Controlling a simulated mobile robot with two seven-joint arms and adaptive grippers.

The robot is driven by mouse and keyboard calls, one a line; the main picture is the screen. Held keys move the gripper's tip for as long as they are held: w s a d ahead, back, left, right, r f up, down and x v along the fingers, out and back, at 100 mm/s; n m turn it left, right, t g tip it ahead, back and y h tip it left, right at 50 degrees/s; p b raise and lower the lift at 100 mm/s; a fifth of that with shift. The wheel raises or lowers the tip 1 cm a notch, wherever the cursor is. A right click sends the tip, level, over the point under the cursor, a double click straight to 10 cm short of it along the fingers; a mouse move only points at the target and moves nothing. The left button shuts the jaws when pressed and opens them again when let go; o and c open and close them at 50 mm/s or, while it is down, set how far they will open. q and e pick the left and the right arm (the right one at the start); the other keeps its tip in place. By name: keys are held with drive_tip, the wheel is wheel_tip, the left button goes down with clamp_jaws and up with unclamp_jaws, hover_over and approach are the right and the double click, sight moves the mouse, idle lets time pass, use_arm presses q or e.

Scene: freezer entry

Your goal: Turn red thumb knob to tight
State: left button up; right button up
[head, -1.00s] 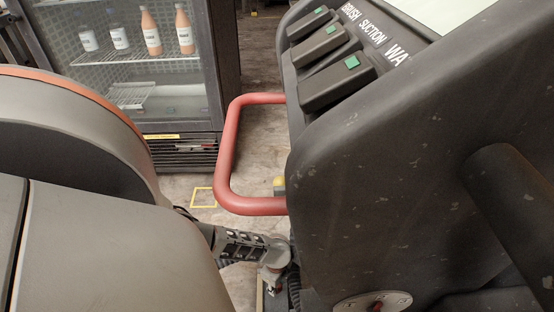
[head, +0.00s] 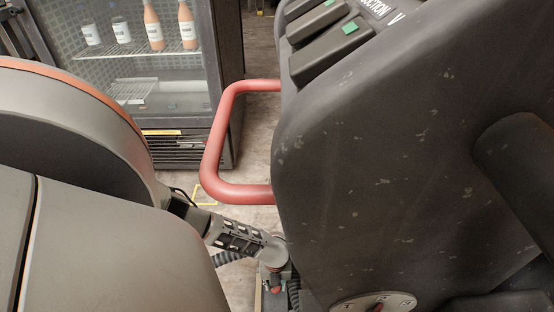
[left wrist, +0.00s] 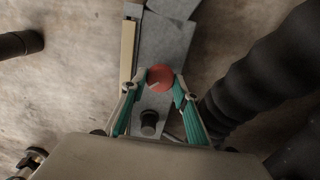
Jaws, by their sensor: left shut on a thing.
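The red thumb knob (left wrist: 160,77) sits on a grey metal bracket (left wrist: 165,45) in the middle of the left wrist view. A pale mark shows on its left side. My left gripper (left wrist: 160,86) has one finger on each side of the knob and is shut on it. A small red part (head: 276,289), apparently this knob, shows low in the head view below a rounded grey joint. The fingers are hard to make out there. Whether the knob is tight cannot be told. My right gripper is not in view.
A dark machine body (head: 400,170) with a red handle loop (head: 213,145) fills the right. A numbered dial (head: 374,304) is at its lower edge. A black knob (left wrist: 149,122) and a ribbed hose (left wrist: 255,80) are close to my fingers. A glass-door fridge (head: 150,90) stands behind.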

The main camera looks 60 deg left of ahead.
use_arm(q)
drive_tip(key=m, duration=0.4)
drive_tip(key=shift+a+m, duration=0.3)
drive_tip(key=m, duration=0.4)
drive_tip(key=shift+w, duration=0.1)
idle(0.4)
drive_tip(key=o, duration=1.1)
drive_tip(key=shift+d, duration=0.1)
drive_tip(key=shift+d, duration=0.1)
wheel_tip(320, 180, up, 12)
